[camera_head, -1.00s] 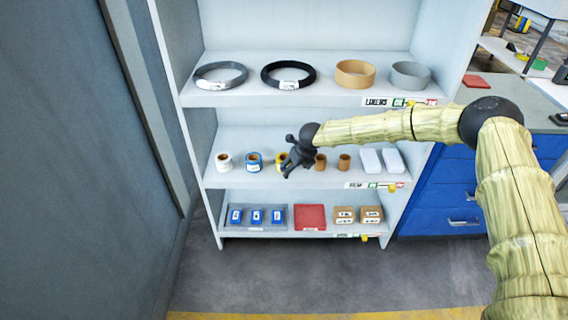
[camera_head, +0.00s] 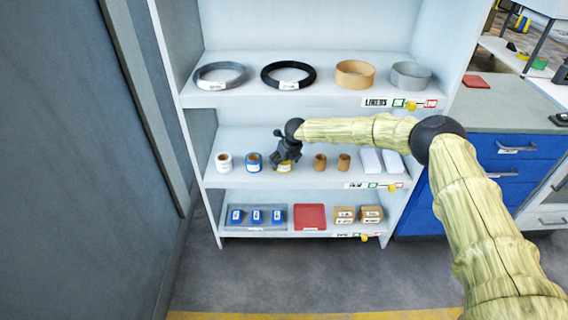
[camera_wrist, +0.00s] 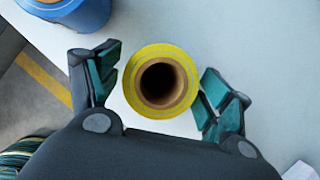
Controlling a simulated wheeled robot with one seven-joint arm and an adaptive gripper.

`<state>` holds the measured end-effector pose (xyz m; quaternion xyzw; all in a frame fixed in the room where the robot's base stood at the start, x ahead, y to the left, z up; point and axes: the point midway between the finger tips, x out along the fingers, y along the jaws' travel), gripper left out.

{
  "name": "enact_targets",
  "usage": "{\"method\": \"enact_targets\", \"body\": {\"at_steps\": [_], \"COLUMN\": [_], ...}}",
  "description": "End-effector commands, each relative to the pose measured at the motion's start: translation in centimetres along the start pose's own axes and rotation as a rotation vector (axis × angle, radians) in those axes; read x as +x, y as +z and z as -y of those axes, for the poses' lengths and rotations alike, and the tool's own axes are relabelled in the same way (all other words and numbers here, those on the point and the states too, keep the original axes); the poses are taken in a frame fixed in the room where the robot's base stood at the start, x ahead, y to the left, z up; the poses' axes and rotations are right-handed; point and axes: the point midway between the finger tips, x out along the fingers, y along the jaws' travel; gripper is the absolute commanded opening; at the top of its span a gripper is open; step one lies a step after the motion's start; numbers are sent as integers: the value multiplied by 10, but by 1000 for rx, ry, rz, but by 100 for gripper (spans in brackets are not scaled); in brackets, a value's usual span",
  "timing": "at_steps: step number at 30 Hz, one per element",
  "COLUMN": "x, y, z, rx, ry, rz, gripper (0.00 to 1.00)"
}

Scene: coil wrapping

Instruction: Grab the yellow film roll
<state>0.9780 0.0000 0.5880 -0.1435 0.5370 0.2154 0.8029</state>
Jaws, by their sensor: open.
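The yellow film roll (camera_wrist: 160,54) stands upright on the middle shelf, its brown hollow core facing the wrist camera. In the head view only a small part of the yellow film roll (camera_head: 285,167) shows below my gripper, which hides the rest. My gripper (camera_head: 287,158) is over the roll. In the wrist view my gripper (camera_wrist: 158,88) is open, with one finger on each side of the roll. A gap shows between the roll and the left finger; the right finger is close to its edge, and I cannot tell whether it touches.
A blue roll (camera_head: 253,162) and a white roll (camera_head: 224,161) stand to the left. Two brown rolls (camera_head: 320,162) and white boxes (camera_head: 371,161) stand to the right. The upper shelf (camera_head: 325,94) holds large rings. The lower shelf (camera_head: 290,235) holds boxes and a red item.

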Motion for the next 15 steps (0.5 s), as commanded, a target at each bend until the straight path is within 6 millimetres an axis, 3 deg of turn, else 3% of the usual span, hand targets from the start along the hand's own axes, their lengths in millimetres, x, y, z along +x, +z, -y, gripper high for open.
{"method": "enact_targets", "body": {"at_steps": [4,12,13,15], "x": [13,16,16,15], "y": [0,0,0,0], "z": [0,0,0,0], "rx": [1,1,0,1], "ry": [0,0,0,0], "rz": [1,0,0,0], "gripper": [79,79,77,65]}}
